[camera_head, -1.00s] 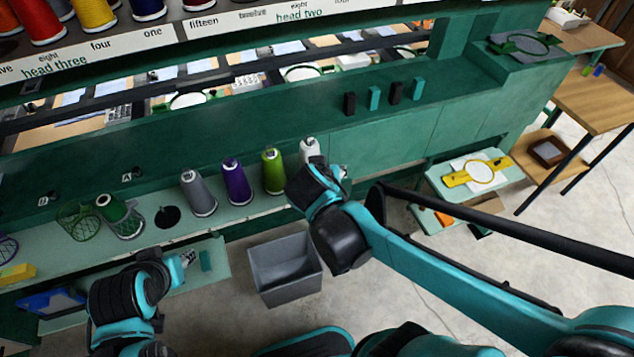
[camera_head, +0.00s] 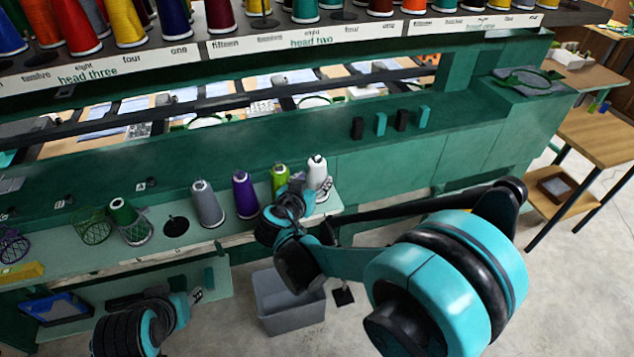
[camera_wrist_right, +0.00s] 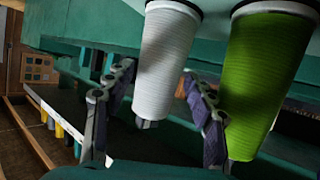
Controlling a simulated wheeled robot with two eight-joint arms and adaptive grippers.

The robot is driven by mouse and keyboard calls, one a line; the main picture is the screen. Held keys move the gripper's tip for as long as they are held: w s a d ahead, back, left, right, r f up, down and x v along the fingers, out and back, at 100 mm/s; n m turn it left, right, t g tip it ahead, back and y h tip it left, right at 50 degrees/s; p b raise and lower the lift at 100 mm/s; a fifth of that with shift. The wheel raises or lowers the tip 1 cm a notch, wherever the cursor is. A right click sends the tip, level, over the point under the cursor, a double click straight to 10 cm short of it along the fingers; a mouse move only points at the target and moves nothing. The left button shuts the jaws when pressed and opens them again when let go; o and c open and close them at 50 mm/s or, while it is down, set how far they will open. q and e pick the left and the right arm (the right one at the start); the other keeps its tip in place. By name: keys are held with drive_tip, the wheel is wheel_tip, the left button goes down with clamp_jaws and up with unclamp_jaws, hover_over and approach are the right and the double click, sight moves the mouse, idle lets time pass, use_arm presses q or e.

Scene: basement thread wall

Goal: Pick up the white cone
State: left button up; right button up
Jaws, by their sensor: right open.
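The white cone (camera_head: 317,172) stands upright at the right end of the green shelf, just right of the lime green cone (camera_head: 280,177). My right gripper (camera_head: 322,188) is at the white cone, low on its near side. In the right wrist view, which shows the scene upside down, the white cone (camera_wrist_right: 164,55) lies between the two spread fingers of my right gripper (camera_wrist_right: 158,76). The right finger overlaps the front of the green cone (camera_wrist_right: 262,75). My left gripper (camera_head: 196,295) is low at the left, away from the cones; its jaws are too small to read.
A purple cone (camera_head: 244,195) and a grey cone (camera_head: 207,204) stand left of the green one. An empty black holder (camera_head: 176,226) and a dark green cone (camera_head: 126,217) are farther left. A grey bin (camera_head: 289,300) stands on the floor below.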

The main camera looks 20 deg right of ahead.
sight(315, 168)
drive_tip(key=x, duration=0.3)
drive_tip(key=shift+w+d+f+b, duration=0.15)
drive_tip(key=shift+w+f+b, duration=0.05)
drive_tip(key=shift+b, duration=0.2)
drive_tip(key=shift+s+r, duration=0.1)
drive_tip(key=c, duration=1)
drive_tip(key=shift+c, duration=0.2)
drive_tip(key=shift+r+p, duration=1.05)
drive_tip(key=shift+r, duration=0.85)
drive_tip(key=shift+s+r, duration=0.1)
drive_tip(key=shift+r, duration=0.25)
drive_tip(key=s+d+r+p, duration=0.4)
drive_tip(key=s+d+r, duration=0.2)
drive_tip(key=s, duration=0.3)
drive_tip(key=shift+d+r+p, duration=0.25)
drive_tip(key=shift+d+p, duration=0.1)
drive_tip(key=shift+d, duration=0.25)
